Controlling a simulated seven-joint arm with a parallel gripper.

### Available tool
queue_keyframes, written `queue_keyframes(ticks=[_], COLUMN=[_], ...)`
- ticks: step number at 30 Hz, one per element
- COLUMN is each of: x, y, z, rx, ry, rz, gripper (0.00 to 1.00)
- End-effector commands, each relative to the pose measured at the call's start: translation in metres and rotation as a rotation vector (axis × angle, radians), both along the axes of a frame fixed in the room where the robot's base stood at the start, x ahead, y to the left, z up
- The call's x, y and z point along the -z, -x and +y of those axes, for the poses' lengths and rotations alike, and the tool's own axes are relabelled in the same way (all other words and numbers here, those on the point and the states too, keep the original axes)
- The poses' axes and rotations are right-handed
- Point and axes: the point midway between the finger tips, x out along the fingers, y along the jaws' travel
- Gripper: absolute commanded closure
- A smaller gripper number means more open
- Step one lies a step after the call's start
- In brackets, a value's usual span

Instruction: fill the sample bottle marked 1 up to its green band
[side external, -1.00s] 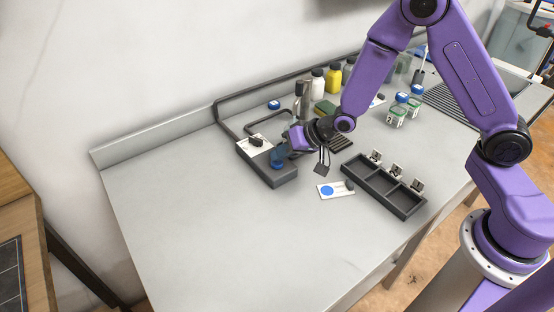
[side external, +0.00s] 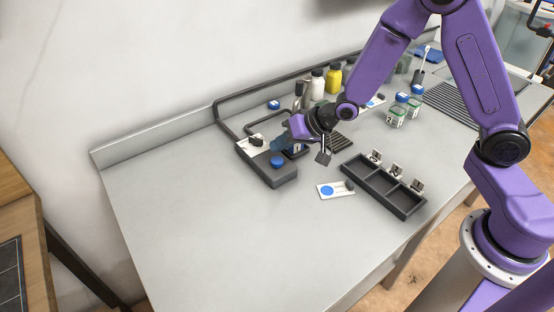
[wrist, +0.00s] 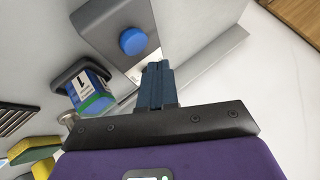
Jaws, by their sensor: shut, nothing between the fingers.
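The sample bottle marked 1 (wrist: 88,88) stands in a dark holder in the wrist view, with its label, blue colour and a green band showing. I cannot tell the liquid level. In the side view bottle 1 (side external: 297,149) is partly hidden by my gripper. The dark grey dispenser box (side external: 270,174) carries a round blue button (side external: 277,161), also plain in the wrist view (wrist: 132,41). My gripper (side external: 279,144) is shut and empty, just behind and above the button, apart from it; its blue fingers (wrist: 157,84) show beside bottle 1 in the wrist view.
A dark three-compartment tray (side external: 384,197) with number cards stands at right. A white card with a blue disc (side external: 328,190) lies before it. The table's front left is clear.

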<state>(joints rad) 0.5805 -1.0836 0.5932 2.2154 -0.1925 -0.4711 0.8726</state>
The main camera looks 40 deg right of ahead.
Motion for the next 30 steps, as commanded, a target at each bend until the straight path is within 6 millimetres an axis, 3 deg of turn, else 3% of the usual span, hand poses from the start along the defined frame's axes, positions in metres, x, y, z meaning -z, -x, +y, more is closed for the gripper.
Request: queue_keyframes(ticks=[12,30], x=[-0.035,-0.038], y=[0.0,0.0], z=[0.0,0.0], rx=[0.0,0.001], ry=[-0.001,0.0], rz=[-0.001,0.001], gripper=[1.0,1.0])
